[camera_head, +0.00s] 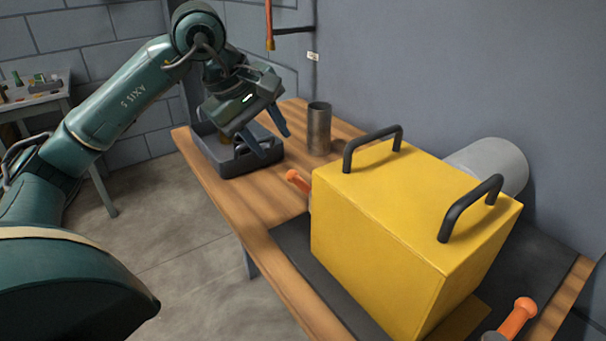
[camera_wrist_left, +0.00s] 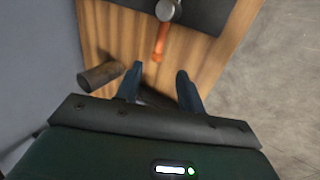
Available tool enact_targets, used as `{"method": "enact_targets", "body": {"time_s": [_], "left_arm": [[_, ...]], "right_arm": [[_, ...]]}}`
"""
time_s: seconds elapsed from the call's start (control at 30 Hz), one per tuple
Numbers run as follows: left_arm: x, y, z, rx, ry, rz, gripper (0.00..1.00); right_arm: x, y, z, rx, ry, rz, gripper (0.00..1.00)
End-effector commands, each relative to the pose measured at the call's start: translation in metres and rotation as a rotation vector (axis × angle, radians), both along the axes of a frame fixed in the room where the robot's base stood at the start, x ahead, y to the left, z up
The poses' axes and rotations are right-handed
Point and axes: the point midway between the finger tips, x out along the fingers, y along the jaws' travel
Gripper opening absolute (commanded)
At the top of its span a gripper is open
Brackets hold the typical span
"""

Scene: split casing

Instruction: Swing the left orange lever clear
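The yellow casing (camera_head: 375,240) with two black handles stands on a dark mat on the wooden bench. The left orange lever (camera_head: 298,181) sticks out from the casing's far left side, its base hidden behind the casing. In the left wrist view the lever (camera_wrist_left: 160,42) points toward my fingers from a grey round pivot. My left gripper (camera_head: 279,146) is open and empty, in the air above the bench beyond the lever and apart from it. Its two blue fingers (camera_wrist_left: 159,72) are spread in the wrist view. My right gripper is not in view.
A metal cylinder (camera_head: 319,132) stands on the bench near my left gripper. A dark grey tray (camera_head: 222,160) sits below and behind the gripper. A second orange lever (camera_head: 517,318) is at the casing's near right. A grey drum (camera_head: 495,163) is behind the casing.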

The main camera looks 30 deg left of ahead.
Motion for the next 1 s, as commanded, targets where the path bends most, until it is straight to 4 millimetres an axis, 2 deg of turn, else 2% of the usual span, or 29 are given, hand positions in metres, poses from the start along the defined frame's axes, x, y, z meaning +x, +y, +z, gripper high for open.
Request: {"method": "enact_targets", "body": {"time_s": [0.3, 0.5, 0.7, 1.0], "left_arm": [[0.027, -0.013, -0.062, -0.005, 0.006, -0.002, 0.39], [0.041, -0.019, -0.09, -0.006, 0.003, -0.002, 0.39], [0.047, -0.021, -0.102, -0.005, 0.003, -0.002, 0.39], [0.048, -0.021, -0.103, -0.005, 0.002, -0.001, 0.38]], "right_arm": [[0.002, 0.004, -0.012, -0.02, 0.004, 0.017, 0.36], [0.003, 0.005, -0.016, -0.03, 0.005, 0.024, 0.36], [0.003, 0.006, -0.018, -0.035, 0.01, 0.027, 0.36], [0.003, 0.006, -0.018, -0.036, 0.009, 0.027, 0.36]]}}
